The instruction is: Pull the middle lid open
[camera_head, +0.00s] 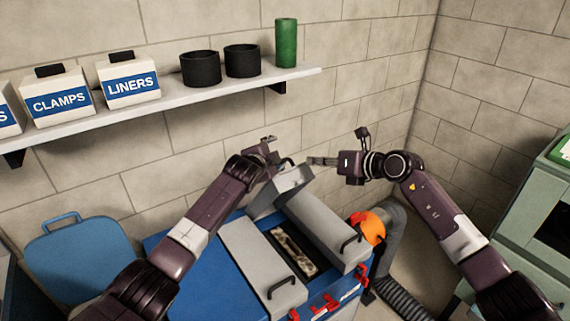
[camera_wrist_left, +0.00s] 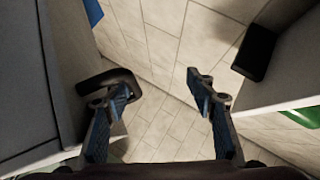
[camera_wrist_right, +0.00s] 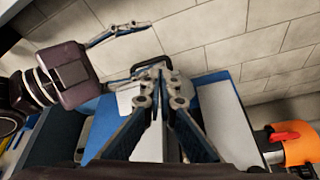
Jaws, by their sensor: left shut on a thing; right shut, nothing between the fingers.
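The middle lid (camera_head: 285,187) of the blue bin is tilted up steeply at the back, and its opening (camera_head: 291,250) shows mottled contents too small to make out. Its black handle (camera_head: 289,161) is at the raised edge. My left gripper (camera_head: 271,145) is there; in the left wrist view the handle (camera_wrist_left: 112,77) bends around one finger of the left gripper (camera_wrist_left: 160,95), with the fingers standing apart. My right gripper (camera_head: 312,161) is shut and empty beside the raised lid. In the right wrist view its fingertips (camera_wrist_right: 160,82) meet in front of the handle.
The left lid (camera_head: 255,260) and right lid (camera_head: 320,222) lie shut on either side. An orange part (camera_head: 369,228) and a grey hose (camera_head: 400,240) are at the bin's right. A shelf (camera_head: 190,97) with boxes and black pots hangs on the wall behind.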

